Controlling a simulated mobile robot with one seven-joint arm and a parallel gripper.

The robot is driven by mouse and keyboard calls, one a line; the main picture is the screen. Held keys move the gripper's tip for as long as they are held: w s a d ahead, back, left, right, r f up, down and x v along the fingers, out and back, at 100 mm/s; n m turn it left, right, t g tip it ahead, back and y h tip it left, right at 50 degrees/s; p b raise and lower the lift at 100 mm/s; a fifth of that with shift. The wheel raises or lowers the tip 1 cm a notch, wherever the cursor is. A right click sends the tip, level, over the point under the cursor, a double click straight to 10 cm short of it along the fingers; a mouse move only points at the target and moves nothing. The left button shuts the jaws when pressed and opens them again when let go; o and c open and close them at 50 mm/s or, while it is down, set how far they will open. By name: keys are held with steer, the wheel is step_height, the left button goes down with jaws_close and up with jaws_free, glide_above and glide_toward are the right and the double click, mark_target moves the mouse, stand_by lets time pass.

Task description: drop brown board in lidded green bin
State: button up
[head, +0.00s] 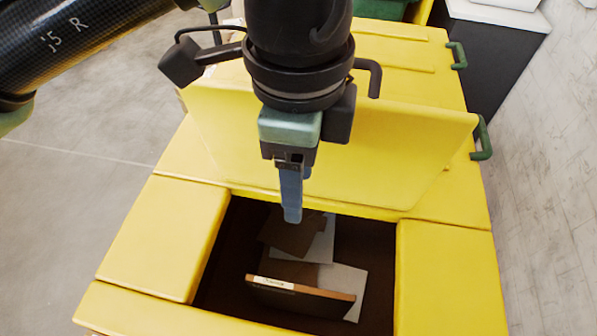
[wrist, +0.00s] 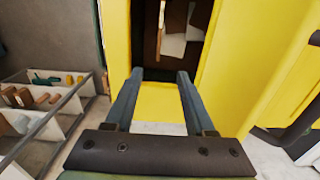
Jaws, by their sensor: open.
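A brown board (head: 300,297) with a pale top edge and a white label stands tilted inside the dark opening of a yellow box (head: 160,240) with green handles. Its lid (head: 350,150) is raised behind the opening. The wrist view shows the opening's dark interior (wrist: 148,60) and the board's thin edge (wrist: 161,18). My gripper (head: 291,215) is above the back of the opening, apart from the board. In the wrist view my gripper (wrist: 155,75) has its fingers spread with nothing between them. I cannot tell if the board rests or is still falling.
Brown pieces (head: 290,235) and pale sheets (head: 345,280) lie in the opening. A green container (head: 385,8) shows at the top edge. A dark cabinet with a white top (head: 495,12) stands at the right. A divided tray of tools (wrist: 45,100) is at left in the wrist view.

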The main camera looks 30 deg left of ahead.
step_height(320, 180, up, 13)
steer(key=p, duration=0.6)
steer(key=shift+p, duration=0.3)
stand_by(0.4)
steer(key=w+d+m+t+h+b, duration=0.1)
steer(key=w+d+t+h+b, duration=0.4)
steer(key=w+d, duration=0.65)
steer(key=w+d+r+n+t+h+b, duration=0.1)
steer(key=d+r+n+t+h+b, duration=0.1)
steer(key=d+r+t+h+b, duration=0.6)
steer(key=s+a+n+t+y+b, duration=0.4)
steer(key=s+a+n+t+y, duration=0.3)
steer(key=n+t+y, duration=0.6)
steer(key=shift+a+r+n+t, duration=0.35)
steer(key=shift+a+n+t, duration=0.05)
steer(key=shift+a+t, duration=0.3)
